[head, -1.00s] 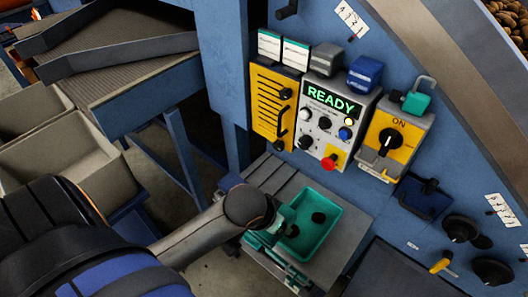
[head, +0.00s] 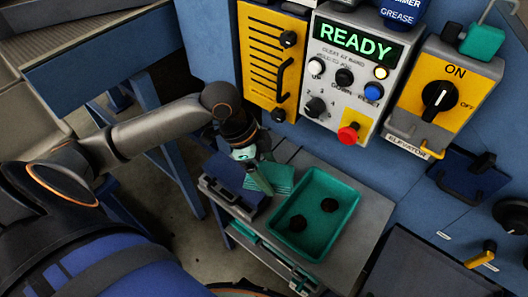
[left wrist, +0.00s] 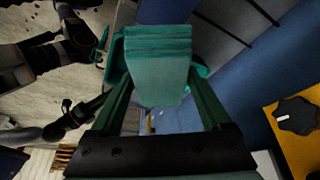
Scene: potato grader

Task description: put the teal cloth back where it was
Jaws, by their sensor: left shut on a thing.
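The teal cloth (head: 283,178) is a folded, striped pad just left of the teal tray in the head view. My left gripper (head: 262,184) is shut on it, above the grey side table. In the left wrist view the folded cloth (left wrist: 158,75) fills the space between the green fingers of my left gripper (left wrist: 160,88). Whether the cloth touches the table top is hard to tell.
The teal tray (head: 336,191) holds two dark round lumps on the grey side table (head: 369,205). A dark blue case (head: 228,184) lies at the table's left end. The control panel (head: 328,75) with a red button stands behind on the blue wall.

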